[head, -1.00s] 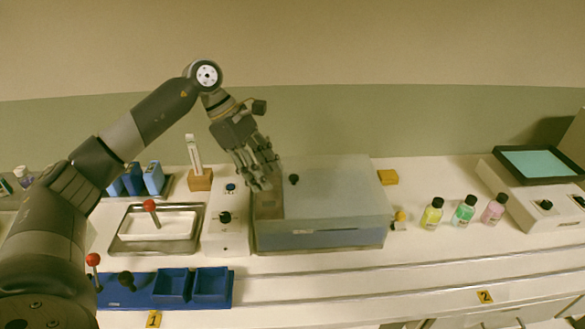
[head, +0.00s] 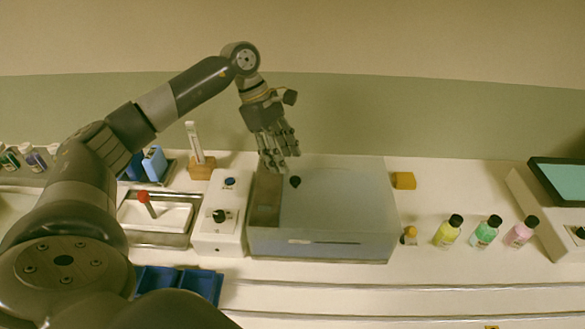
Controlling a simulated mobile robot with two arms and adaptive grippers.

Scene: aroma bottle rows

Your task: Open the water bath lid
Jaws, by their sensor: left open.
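The water bath is a grey box (head: 330,246) in the middle of the counter. Its pale, see-through lid (head: 345,205) lies flat over most of the top, with a small black knob (head: 295,182) near its left side. A darker brownish strip runs along the left of the top; I cannot tell whether it is open bath or covered. My left gripper (head: 281,168) is open and points down, its fingertips just above and left of the knob in the picture. No hold on the knob is visible, and whether they touch is unclear. My right gripper is not in view.
A white control unit (head: 229,187) stands left of the bath, beside a metal tray (head: 158,240). At right are a yellow block (head: 403,180), a small amber-topped item (head: 409,236) and yellow (head: 446,233), green (head: 485,233) and pink (head: 520,233) bottles.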

